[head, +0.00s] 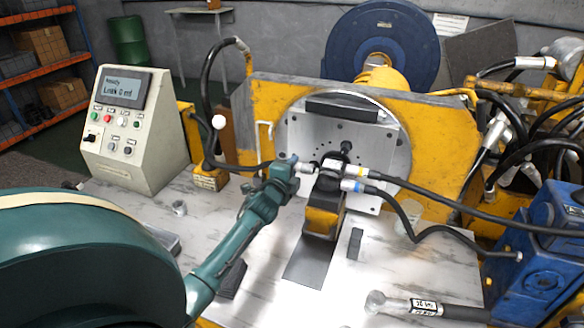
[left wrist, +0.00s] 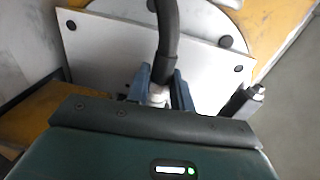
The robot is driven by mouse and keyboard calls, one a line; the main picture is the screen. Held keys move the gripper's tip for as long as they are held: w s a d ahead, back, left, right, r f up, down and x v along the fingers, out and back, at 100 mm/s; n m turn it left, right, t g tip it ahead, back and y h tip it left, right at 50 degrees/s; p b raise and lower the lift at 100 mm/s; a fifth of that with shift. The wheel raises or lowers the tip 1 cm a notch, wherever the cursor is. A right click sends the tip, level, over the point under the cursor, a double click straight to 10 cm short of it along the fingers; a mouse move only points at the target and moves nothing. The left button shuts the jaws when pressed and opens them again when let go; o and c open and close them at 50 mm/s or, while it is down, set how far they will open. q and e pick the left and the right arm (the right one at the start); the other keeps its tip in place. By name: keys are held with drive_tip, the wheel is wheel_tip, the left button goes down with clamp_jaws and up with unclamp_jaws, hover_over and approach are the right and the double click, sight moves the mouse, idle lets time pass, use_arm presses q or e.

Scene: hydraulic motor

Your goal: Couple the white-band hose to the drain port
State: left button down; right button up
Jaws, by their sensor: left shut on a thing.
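My left gripper (head: 287,168) is shut on the end of the black white-band hose (head: 246,167), beside the left side of the motor (head: 329,178). The white fitting (head: 304,167) points right, toward the motor's left side. I cannot tell whether it touches or is seated in the drain port, which is hard to make out. In the left wrist view the black hose (left wrist: 167,35) rises from between the fingers (left wrist: 160,88), with the white fitting (left wrist: 157,97) partly hidden between them. My right gripper is not in view.
Yellow-band (head: 362,171) and blue-band (head: 352,186) hoses sit on the motor's right side. A yellow frame with a grey plate (head: 385,145) stands behind. A control console (head: 125,125) reads a leak message. A torque wrench (head: 425,308) lies at the front right.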

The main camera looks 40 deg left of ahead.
use_arm(q)
drive_tip(key=shift+w+d, duration=0.2)
drive_tip(key=shift+d, duration=0.4)
drive_tip(key=c, duration=1.1)
unclamp_jaws()
drive_tip(key=shift+c, duration=0.2)
drive_tip(key=shift+s+d, duration=0.1)
drive_tip(key=shift+p+v, duration=0.7)
drive_tip(key=shift+v, duration=0.25)
drive_tip(key=p+v, duration=0.2)
drive_tip(key=v, duration=0.3)
